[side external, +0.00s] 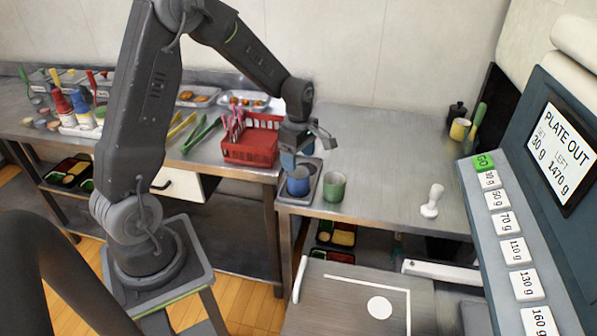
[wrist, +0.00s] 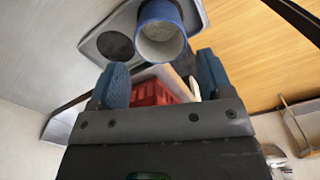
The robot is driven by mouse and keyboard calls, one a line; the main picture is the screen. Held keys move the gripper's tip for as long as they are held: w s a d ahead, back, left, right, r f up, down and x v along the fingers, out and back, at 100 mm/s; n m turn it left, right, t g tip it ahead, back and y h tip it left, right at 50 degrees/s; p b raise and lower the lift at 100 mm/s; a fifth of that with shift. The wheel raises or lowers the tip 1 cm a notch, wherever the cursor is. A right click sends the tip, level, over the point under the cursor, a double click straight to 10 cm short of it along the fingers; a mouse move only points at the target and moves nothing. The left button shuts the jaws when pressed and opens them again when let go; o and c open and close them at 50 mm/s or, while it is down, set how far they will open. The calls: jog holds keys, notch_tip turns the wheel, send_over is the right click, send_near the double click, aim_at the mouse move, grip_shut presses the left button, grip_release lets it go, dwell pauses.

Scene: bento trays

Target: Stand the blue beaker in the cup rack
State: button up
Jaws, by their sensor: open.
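The blue beaker (side external: 298,184) stands upright in the grey cup rack (side external: 284,194) at the counter's left front corner. In the wrist view, the beaker (wrist: 162,38) shows its open, pale inside and sits in one place of the rack (wrist: 90,45). A dark round hole beside it is empty. My gripper (side external: 299,157) is just above the beaker in the side view. In the wrist view, my gripper's blue fingers (wrist: 163,80) are spread apart with nothing held between them, and the beaker is beyond their tips. How deep the beaker sits is hidden.
A green cup (side external: 334,187) stands on the counter just right of the rack. A red basket (side external: 250,153) with pink-handled things is to the left. A white stamp-like tool (side external: 433,200) stands farther right. The middle of the counter (side external: 380,160) is clear.

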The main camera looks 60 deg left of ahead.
jog(key=s+d+r+m+t, duration=0.1)
jog(key=s+d+r+m, duration=0.15)
jog(key=r, duration=0.35)
jog(key=s+d+r+m+t, duration=0.1)
jog(key=d+r+m, duration=0.2)
jog(key=r+m, duration=0.15)
jog(key=s+d+r+m+t, duration=0.1)
jog(key=s+d+r+m, duration=0.2)
jog(key=s+d+m, duration=0.2)
jog(key=s+d+r+m+t, duration=0.2)
jog(key=s+d+r+m, duration=0.2)
jog(key=s+m, duration=0.6)
jog(key=shift+s+d+r+m+t, duration=0.25)
jog(key=shift+d+m+t, duration=0.05)
jog(key=shift+d, duration=0.15)
